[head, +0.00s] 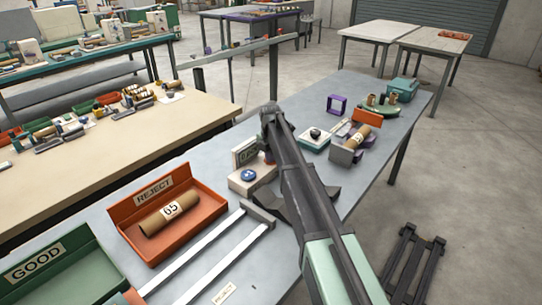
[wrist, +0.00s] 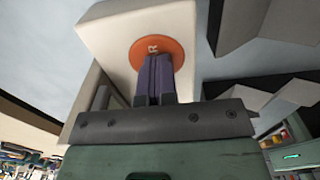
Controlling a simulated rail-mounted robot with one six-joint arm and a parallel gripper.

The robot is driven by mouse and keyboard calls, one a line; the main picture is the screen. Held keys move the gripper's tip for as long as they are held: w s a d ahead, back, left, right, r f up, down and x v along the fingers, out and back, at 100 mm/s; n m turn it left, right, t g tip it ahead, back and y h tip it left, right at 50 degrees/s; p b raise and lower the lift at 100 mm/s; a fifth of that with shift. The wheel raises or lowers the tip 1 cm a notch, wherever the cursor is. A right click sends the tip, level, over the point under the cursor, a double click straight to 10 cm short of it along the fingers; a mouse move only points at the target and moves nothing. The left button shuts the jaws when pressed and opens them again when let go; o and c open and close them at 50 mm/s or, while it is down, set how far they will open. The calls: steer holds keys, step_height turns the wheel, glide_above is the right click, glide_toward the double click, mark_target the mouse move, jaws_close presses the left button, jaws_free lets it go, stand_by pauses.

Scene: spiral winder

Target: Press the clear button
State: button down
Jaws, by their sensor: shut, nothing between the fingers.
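A round orange-red button (wrist: 158,52) marked with a letter that looks like R sits on a white box (wrist: 105,25) in the wrist view. My gripper (wrist: 154,60) is shut and empty, its purple fingertips over the lower part of that button. I cannot tell whether they touch it. In the head view the white box (head: 240,187) carries a round blue button (head: 248,175) with a white mark too small to read, and a small upright panel (head: 245,150) stands behind. My arm hides part of the box there. No button label legibly reads clear.
An orange REJECT tray (head: 208,212) holds a cardboard tube labelled 65 (head: 170,213). A green GOOD tray (head: 75,275) and pale rails (head: 195,270) are nearby. Right of my arm are a teal-and-white box (head: 313,143), another tube (head: 357,138) and a purple frame (head: 337,104).

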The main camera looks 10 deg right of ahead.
step_height(320, 180, up, 14)
steer(key=p, duration=1.5)
steer(key=shift+r, duration=0.1)
steer(key=s+m, duration=2.6)
steer(key=s, duration=1)
steer(key=shift+s, duration=0.4)
